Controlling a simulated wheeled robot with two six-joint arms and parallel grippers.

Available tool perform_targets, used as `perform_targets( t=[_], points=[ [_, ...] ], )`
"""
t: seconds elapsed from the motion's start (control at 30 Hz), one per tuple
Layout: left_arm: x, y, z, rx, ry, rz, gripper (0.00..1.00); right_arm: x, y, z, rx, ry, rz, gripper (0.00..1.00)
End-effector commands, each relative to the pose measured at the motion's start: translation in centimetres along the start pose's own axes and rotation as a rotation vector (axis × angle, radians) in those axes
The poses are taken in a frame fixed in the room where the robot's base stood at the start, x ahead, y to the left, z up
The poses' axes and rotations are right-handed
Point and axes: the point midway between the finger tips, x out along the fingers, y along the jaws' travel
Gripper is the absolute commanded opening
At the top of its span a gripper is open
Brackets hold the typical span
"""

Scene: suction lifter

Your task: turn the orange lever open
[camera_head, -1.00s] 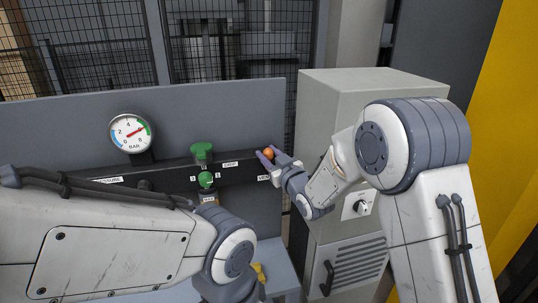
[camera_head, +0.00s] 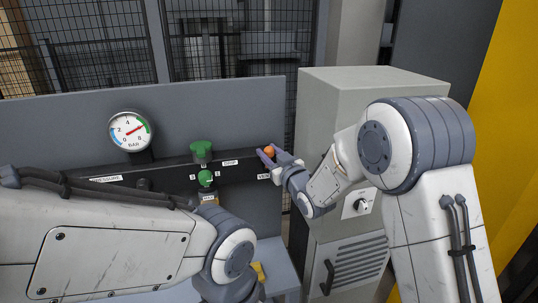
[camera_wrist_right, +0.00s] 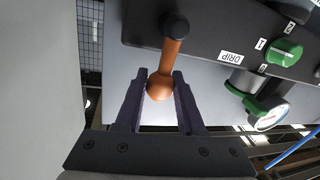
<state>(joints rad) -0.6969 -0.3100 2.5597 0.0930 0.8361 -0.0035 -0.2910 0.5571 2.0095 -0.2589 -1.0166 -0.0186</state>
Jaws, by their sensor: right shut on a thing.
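The orange lever (camera_wrist_right: 170,55) sticks out from the black bar in the right wrist view, with a round knob at its end. In the head view only its orange knob (camera_head: 269,151) shows, at the bar's right end. My right gripper (camera_head: 268,153) is shut on the knob, and its two purple-grey fingers (camera_wrist_right: 159,92) lie on either side of it in the right wrist view. My left arm reaches in from the left of the head view, but its gripper is hidden below the arm or out of the picture.
Left of the lever, the black bar (camera_head: 235,171) carries a green valve top (camera_head: 201,150) and a small green knob (camera_head: 206,178). A beige cabinet (camera_head: 345,95) stands close on the right.

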Motion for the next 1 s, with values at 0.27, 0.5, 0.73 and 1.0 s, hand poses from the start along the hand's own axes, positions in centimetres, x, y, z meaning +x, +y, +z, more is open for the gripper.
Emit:
perform_targets(
  t=[0.27, 0.5, 0.73, 1.0],
  points=[
    [5.5, -0.4, 0.3, -0.007, -0.001, 0.000, 0.50, -0.3, 1.4, 1.2, 0.230, 0.053, 0.012, 0.00],
    [8.0, -0.6, 0.5, -0.005, -0.001, 0.000, 0.50, -0.5, 2.3, 1.4, 0.413, 0.085, 0.018, 0.00],
    [8.1, -0.6, 0.4, -0.004, 0.000, 0.000, 0.50, -0.5, 2.5, 1.1, 0.456, 0.090, 0.018, 0.00],
    [8.0, -0.6, 0.4, -0.004, 0.000, 0.000, 0.50, -0.5, 2.5, 1.1, 0.454, 0.090, 0.018, 0.67]
  ],
)
